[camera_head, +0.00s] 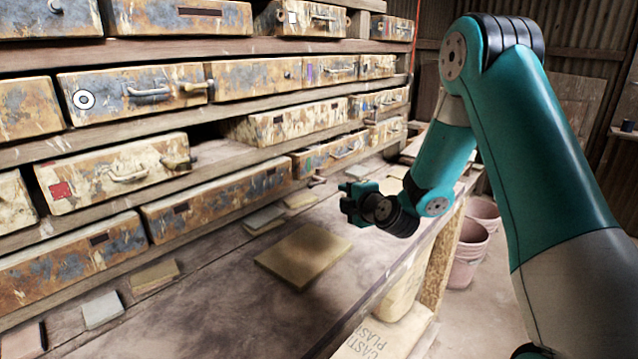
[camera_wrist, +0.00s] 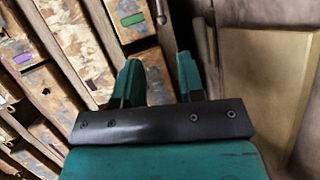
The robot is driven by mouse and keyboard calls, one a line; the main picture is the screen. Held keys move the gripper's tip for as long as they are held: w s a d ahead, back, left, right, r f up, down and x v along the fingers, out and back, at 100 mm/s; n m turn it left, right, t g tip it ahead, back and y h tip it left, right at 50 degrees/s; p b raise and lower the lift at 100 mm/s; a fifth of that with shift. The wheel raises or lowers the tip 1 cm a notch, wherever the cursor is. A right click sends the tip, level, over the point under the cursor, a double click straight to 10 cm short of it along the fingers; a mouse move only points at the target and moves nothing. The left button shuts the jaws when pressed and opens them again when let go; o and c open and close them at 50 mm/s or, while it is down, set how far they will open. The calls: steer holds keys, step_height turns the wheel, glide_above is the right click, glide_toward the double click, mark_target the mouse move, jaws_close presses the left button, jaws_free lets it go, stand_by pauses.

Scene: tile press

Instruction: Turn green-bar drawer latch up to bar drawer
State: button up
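The green-bar drawer shows in the wrist view, a rusty, paint-worn front with a green bar (camera_wrist: 132,19) near the top. A small metal fitting (camera_wrist: 161,14), perhaps its latch, sits beside the bar at the picture's top edge, partly cut off; its turn cannot be made out. In the head view, a drawer with a small greenish mark (camera_head: 308,163) in the lower right of the rack may be the same one. My gripper (camera_head: 350,204) is in front of it over the bench, apart from it. In the wrist view its two teal fingers (camera_wrist: 157,65) stand apart with nothing between.
Drawer rows fill the rack on the left; a drawer with a red square (camera_head: 61,190) and another with a white ring (camera_head: 84,99) stick out. A tan tile (camera_head: 303,253) and smaller tiles lie on the bench. Pink buckets (camera_head: 466,255) stand on the floor at right.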

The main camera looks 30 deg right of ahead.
mark_target(317, 184)
steer(key=p+x, duration=0.6)
steer(key=x, duration=1)
steer(key=shift+a, duration=0.1)
